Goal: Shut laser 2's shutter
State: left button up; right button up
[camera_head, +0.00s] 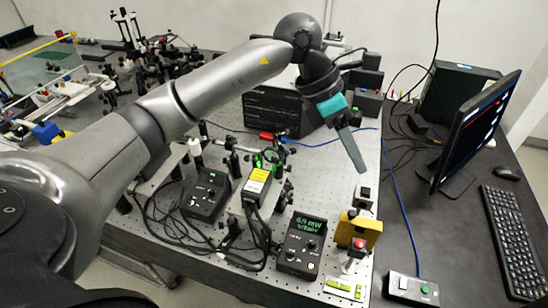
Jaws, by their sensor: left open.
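My left gripper (352,150) hangs over the right part of the optical bench, with its fingers pointing down and to the right. It is open and empty, seen edge-on, so the two fingers overlap. A laser head (257,187) with a yellow label sits on the bench, left of and below the gripper. A black control box (302,245) with a lit green display reading about 6.9 mW stands to its right. Another dark control box (206,194) stands to its left. I cannot tell which unit is laser 2, and its shutter cannot be made out. My right gripper is out of view.
A yellow block (365,229) and a red-topped button (359,243) stand near the bench's right edge. A grey switch box (413,289), monitor (478,130) and keyboard (512,240) are on the right-hand desk. Optic mounts and loose cables crowd the bench around the laser head.

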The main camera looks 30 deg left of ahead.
pick_arm(q)
jog(key=w+a+r+n+y, duration=0.1)
jog(key=a+y, duration=0.3)
jog(key=a, duration=0.6)
jog(key=n+y, duration=0.1)
jog(key=y, duration=0.2)
send_near(273, 157)
jog(key=shift+g, duration=0.3)
jog(key=f, duration=0.7)
jog(key=w+f, duration=0.1)
jog(key=f, duration=0.2)
jog(key=shift+a+f+p, duration=0.15)
jog(key=shift+a+p, duration=0.1)
jog(key=shift+p, duration=0.05)
grip_shut()
